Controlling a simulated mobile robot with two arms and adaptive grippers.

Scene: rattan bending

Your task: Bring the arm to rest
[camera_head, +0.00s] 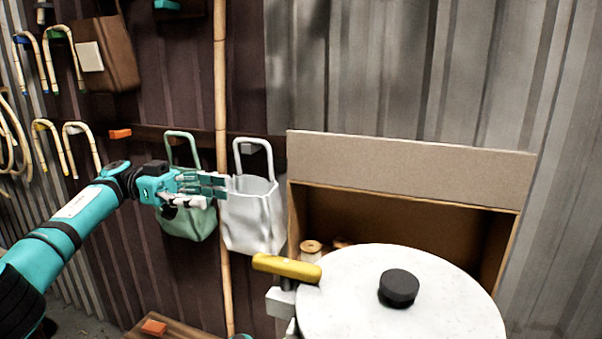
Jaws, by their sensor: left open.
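My left arm comes in from the left, teal with black joints. Its gripper (222,187) is open and empty, pointing right, in front of the hanging bags. Its fingers overlap the left edge of the white bag (255,222) and the upper part of the green bag (190,225) in the picture; I cannot tell whether they touch either. My right gripper is not in view.
A white round lid (440,305) with a black knob (398,287) and a yellow handle (287,268) stand at the front right. Behind is an open cardboard box (410,170). A bamboo pole (220,80) rises beside the bags. Bent rattan canes (60,135) hang at left.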

